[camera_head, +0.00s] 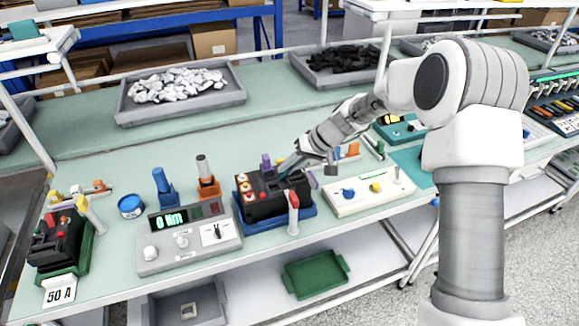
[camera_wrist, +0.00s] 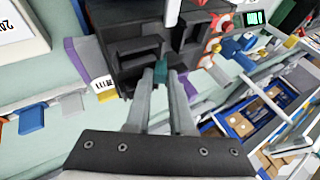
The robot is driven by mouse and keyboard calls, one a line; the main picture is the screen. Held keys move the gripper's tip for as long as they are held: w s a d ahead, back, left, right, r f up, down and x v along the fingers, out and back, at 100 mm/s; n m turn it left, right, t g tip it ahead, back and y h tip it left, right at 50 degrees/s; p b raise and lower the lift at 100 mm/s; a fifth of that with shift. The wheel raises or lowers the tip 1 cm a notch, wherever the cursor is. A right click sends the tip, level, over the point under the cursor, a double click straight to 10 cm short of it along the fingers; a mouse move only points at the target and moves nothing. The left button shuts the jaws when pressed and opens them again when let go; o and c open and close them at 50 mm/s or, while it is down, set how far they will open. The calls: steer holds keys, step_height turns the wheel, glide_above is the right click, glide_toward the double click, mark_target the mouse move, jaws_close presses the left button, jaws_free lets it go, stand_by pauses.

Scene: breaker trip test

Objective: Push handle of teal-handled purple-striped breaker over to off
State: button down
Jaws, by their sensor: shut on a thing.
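The black breaker (camera_head: 262,203) sits in a blue holder (camera_head: 250,224) near the middle of the bench. My gripper (camera_wrist: 162,82) is shut on the teal handle, right at the breaker's face. In the head view my gripper (camera_head: 286,168) reaches down onto the breaker from the right and hides the handle. The handle's exact position is hard to judge.
A grey meter box (camera_head: 188,243) with a green display stands to the left. A white panel with knobs (camera_head: 365,190) is to the right. A red-handled part (camera_head: 293,199) stands at the holder's front. Another breaker (camera_head: 60,240) labelled 50 A is far left. Grey trays (camera_head: 180,112) lie behind.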

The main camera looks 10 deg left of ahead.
steer(key=shift+a+r, duration=0.1)
steer(key=shift+a, duration=0.05)
steer(key=shift+s+a+r+n+t+h+p, duration=0.25)
steer(key=shift+a+t+h+p, duration=0.2)
steer(key=shift+h, duration=0.35)
steer(key=shift+s+a+r+n+t+h+p, duration=0.2)
steer(key=shift+s+a+t+h+p, duration=0.25)
steer(key=shift+h, duration=0.35)
steer(key=a+h+p, duration=0.1)
steer(key=s+a+t+h, duration=0.1)
steer(key=shift+n+t+h+p, duration=0.3)
steer(key=shift+n+h+p, duration=0.05)
steer(key=shift+h+p, duration=0.05)
steer(key=shift+s+a+f+t+h+b, duration=0.1)
steer(key=shift+a+f+t+h+b, duration=0.15)
steer(key=shift+h, duration=0.25)
steer(key=shift+s+a+f+t+h+b, duration=0.1)
steer(key=shift+a+t+h, duration=0.2)
steer(key=shift+h, duration=0.2)
steer(key=shift+s+a+f+n+t+h+b, duration=0.2)
steer(key=shift+s+a+n+t+h+b, duration=0.15)
steer(key=shift+t+h+b, duration=0.3)
steer(key=shift+h, duration=0.35)
steer(key=c, duration=1.1)
jaws_free()
steer(key=shift+w, duration=0.1)
steer(key=shift+o, duration=0.2)
